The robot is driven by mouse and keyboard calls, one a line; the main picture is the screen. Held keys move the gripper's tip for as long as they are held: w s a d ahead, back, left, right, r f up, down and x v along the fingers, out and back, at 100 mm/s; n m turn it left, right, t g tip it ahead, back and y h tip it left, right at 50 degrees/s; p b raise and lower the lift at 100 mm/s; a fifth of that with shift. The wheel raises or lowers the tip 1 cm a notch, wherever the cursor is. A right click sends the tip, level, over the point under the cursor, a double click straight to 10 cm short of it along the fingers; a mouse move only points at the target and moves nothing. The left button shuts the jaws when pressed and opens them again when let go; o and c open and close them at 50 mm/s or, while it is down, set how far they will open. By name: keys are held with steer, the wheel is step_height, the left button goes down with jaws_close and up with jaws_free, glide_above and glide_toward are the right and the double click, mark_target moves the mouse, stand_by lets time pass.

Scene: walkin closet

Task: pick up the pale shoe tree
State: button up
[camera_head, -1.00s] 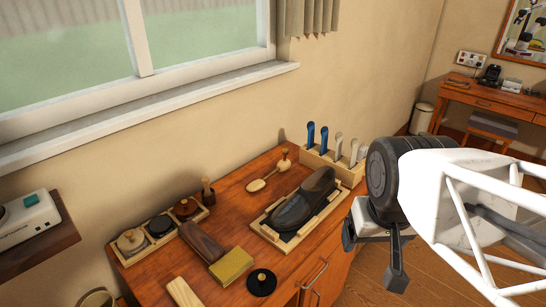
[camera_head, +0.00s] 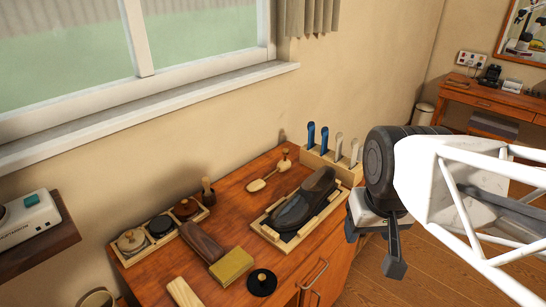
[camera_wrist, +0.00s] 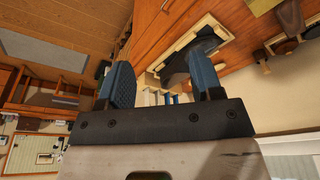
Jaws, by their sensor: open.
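The pale shoe tree (camera_head: 269,178) lies on the wooden cabinet top close to the wall, behind the dark shoe, in the head view. It is light wood with a knob at its far end. My gripper (camera_head: 373,246) hangs off the cabinet's right end, to the right of the shoe tree and well apart from it. In the wrist view my gripper (camera_wrist: 163,82) shows two spread blue-padded fingers with nothing held. A small pale piece at the right of the wrist view may be the shoe tree, but I cannot tell surely.
The dark shoe (camera_head: 304,203) sits in a pale tray (camera_head: 290,241). A wooden holder (camera_head: 322,166) with blue and pale handles stands by the wall. Polish tins, brushes, a yellow block (camera_head: 231,266) and a black disc (camera_head: 262,282) crowd the left and front.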

steer(key=w+a+r+n+y, duration=0.1)
steer(key=w+n, duration=0.1)
steer(key=w, duration=0.5)
steer(key=w+a+r+n, duration=0.1)
steer(key=w, duration=0.6)
steer(key=n+g+y, duration=0.1)
steer(key=n+y, duration=0.2)
steer(key=n, duration=0.5)
glide_above(287, 150)
steer(key=s+d, duration=0.1)
steer(key=d, duration=0.1)
steer(key=f, duration=1.5)
steer(key=shift+s+d+f, duration=0.15)
steer(key=shift+d+f, duration=0.05)
steer(key=shift+f, duration=0.1)
steer(key=shift+w+a+f+n, duration=0.1)
steer(key=shift+w+f+n, duration=0.2)
steer(key=shift+w+f, duration=0.2)
steer(key=shift+x, duration=1.25)
steer(key=shift+a+f, duration=0.1)
